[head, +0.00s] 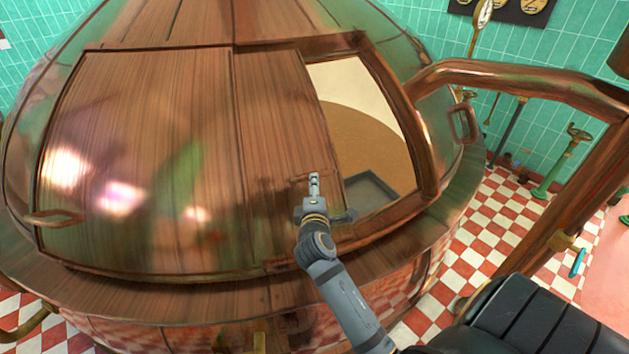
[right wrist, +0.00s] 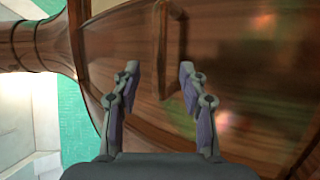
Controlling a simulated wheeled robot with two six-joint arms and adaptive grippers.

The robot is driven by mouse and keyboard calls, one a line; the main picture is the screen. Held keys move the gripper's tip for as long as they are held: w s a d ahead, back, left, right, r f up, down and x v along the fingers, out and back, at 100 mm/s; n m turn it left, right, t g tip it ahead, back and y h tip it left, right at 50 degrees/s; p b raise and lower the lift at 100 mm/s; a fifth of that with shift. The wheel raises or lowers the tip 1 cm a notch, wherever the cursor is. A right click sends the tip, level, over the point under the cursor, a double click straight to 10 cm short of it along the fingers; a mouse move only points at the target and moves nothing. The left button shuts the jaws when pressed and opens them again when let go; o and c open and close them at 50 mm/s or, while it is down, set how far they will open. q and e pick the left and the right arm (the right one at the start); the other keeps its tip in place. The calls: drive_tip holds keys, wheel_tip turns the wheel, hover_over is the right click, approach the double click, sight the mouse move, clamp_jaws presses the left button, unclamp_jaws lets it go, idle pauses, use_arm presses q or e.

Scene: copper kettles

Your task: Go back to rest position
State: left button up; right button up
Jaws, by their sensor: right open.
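My right gripper (head: 314,180) reaches in from the lower right in the head view, in front of the kettle's brown sliding door (head: 215,120). In the right wrist view the right gripper (right wrist: 160,72) is open, its two fingers apart. A copper door handle (right wrist: 168,50) lies ahead, between the fingertips in the picture; I cannot tell whether they touch it. In the head view the gripper mostly hides this handle. My left gripper is not in view.
The large copper kettle (head: 60,278) fills much of the head view. Its opening (head: 365,130) beside the door shows a tan inside. A copper pipe (head: 510,78) runs to the right. A checkered floor (head: 500,215) and a black padded surface (head: 530,320) lie at right.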

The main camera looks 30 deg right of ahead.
drive_tip(key=shift+s+a, duration=0.2)
drive_tip(key=shift+s, duration=0.1)
